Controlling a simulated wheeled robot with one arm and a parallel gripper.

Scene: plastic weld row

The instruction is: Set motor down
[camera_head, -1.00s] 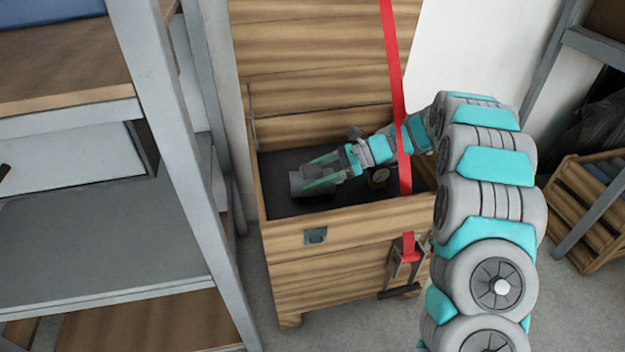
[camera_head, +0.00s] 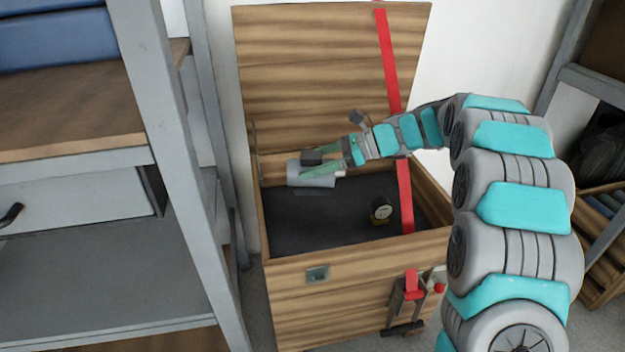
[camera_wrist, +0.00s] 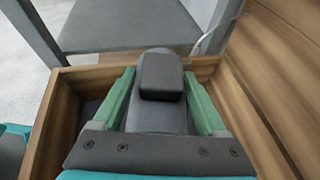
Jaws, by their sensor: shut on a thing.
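The motor (camera_head: 312,178) is a grey cylinder with a dark box on top. It is in the back left of the open wooden chest (camera_head: 360,262), over its dark floor. A faint dark patch shows on the floor below it; the picture does not settle whether it touches. My gripper (camera_head: 318,166) is shut on the motor, with a green finger on either side. In the wrist view the motor (camera_wrist: 158,112) sits between both green fingers, dark box facing the camera. The chest's walls (camera_wrist: 60,110) show around it.
A red strap (camera_head: 404,195) runs down from the raised lid (camera_head: 310,70) into the chest. A grey-framed shelf (camera_head: 165,150) stands close on the left. The front floor of the chest is clear.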

